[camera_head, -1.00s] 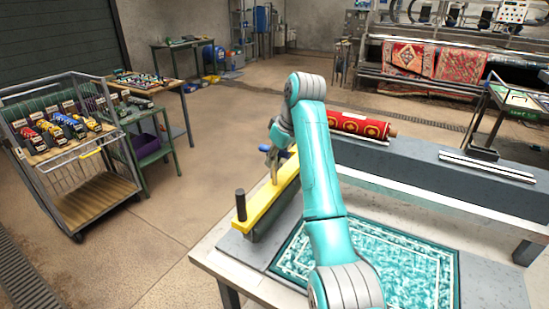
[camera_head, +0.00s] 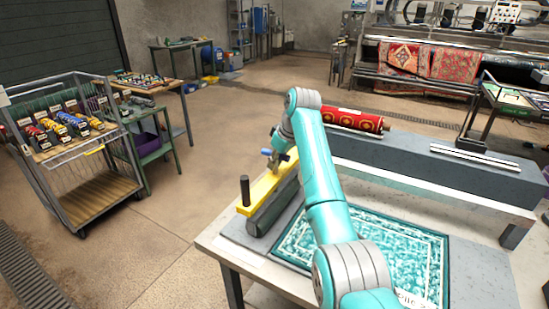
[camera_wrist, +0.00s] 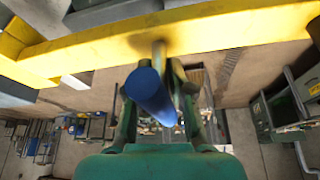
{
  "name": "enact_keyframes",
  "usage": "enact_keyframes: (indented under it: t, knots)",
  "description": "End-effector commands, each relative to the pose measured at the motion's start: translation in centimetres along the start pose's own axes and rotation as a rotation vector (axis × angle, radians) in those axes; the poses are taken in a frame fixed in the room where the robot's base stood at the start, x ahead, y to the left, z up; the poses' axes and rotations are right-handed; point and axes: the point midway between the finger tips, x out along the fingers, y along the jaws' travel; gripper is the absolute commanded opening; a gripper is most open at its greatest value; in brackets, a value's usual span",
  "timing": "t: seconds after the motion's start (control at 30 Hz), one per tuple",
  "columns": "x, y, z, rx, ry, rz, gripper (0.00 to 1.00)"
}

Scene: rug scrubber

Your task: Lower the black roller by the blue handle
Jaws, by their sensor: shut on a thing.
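My gripper (camera_head: 277,158) is shut on the blue handle. In the wrist view the blue handle (camera_wrist: 148,92) lies between the two fingers of my gripper (camera_wrist: 155,95), with the yellow bar (camera_wrist: 210,30) just beyond. The dark roller (camera_head: 272,210) lies along the right side of the yellow bar, close above the table's left edge. Its far end is hidden behind my arm.
A teal patterned rug (camera_head: 370,250) lies on the table (camera_head: 212,240) right of the roller. A black upright post (camera_head: 245,190) stands at the bar's near end. A rolled red rug (camera_head: 350,119) rests behind my arm. A wire cart (camera_head: 95,190) stands left, with open floor between.

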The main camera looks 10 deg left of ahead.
Motion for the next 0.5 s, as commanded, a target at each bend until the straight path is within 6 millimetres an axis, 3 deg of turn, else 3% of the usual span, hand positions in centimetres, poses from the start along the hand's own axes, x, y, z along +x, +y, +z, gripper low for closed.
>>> enact_keyframes:
  t: [0.33, 0.37, 0.4, 0.43, 0.5]
  knots:
    - [0.80, 0.07, 0.56, 0.004, -0.008, -0.001, 0.00]
    - [0.81, 0.07, 0.57, 0.004, -0.008, -0.001, 0.26]
    - [0.79, 0.07, 0.57, 0.004, -0.008, -0.001, 0.36]
    - [0.76, 0.07, 0.55, 0.004, -0.008, -0.001, 0.41]
    - [0.70, 0.05, 0.49, 0.003, -0.007, -0.001, 0.41]
